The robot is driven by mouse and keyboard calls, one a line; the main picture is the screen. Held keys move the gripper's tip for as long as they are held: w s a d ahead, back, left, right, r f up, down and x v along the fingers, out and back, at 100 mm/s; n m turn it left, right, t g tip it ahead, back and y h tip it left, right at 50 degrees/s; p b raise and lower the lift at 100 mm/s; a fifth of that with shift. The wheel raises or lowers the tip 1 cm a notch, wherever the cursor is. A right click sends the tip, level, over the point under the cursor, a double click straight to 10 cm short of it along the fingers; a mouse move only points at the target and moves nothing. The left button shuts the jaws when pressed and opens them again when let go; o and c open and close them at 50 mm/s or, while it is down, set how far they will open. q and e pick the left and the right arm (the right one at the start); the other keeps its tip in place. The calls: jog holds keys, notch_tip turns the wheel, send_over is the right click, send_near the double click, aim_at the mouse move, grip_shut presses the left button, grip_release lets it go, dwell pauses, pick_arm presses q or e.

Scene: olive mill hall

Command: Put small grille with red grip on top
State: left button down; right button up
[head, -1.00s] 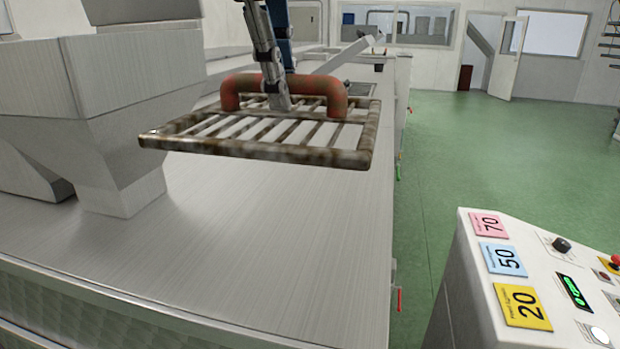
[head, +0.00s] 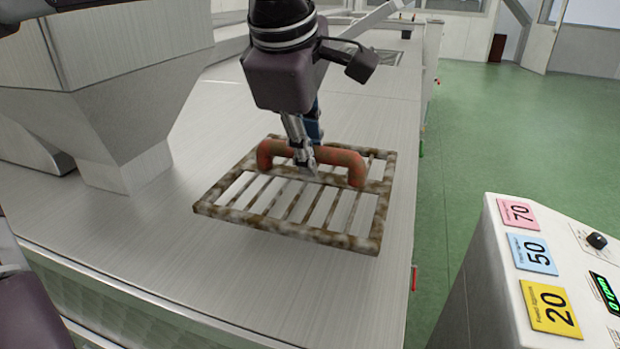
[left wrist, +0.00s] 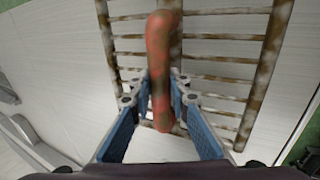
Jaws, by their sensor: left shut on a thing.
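The small grille (head: 376,222) is a rust-stained metal frame with crossbars and a red, worn grip (head: 341,157) arching over it. It lies flat, level with or just above the metal top (head: 330,290); I cannot tell if it touches. My left gripper (head: 308,165) comes down from above and is shut on the red grip. In the left wrist view, its blue-padded fingers (left wrist: 160,98) stand on both sides of the grip (left wrist: 161,60); the grille's bars (left wrist: 225,57) show beneath. My right gripper is not in view.
A grey metal hopper (head: 120,90) stands on the top at left. A control panel (head: 490,270) with pink, blue and yellow labels stands at lower right. Green floor (head: 480,130) lies between. The top is bare in front of the grille.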

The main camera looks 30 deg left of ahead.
aim_at(309, 177)
pick_arm(q)
jog(key=shift+s+f, duration=0.1)
jog(key=shift+f, duration=0.6)
notch_tip(309, 177, down, 3)
jog(key=shift+s+d+f+p, duration=0.1)
jog(key=shift+p, duration=0.3)
jog(key=shift+f, duration=0.3)
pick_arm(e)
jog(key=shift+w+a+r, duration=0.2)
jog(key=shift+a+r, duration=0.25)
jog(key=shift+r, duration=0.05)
pick_arm(q)
jog(key=shift+f, duration=0.15)
jog(key=c, duration=2.3)
grip_release()
jog(key=shift+f, duration=0.1)
jog(key=o, duration=0.5)
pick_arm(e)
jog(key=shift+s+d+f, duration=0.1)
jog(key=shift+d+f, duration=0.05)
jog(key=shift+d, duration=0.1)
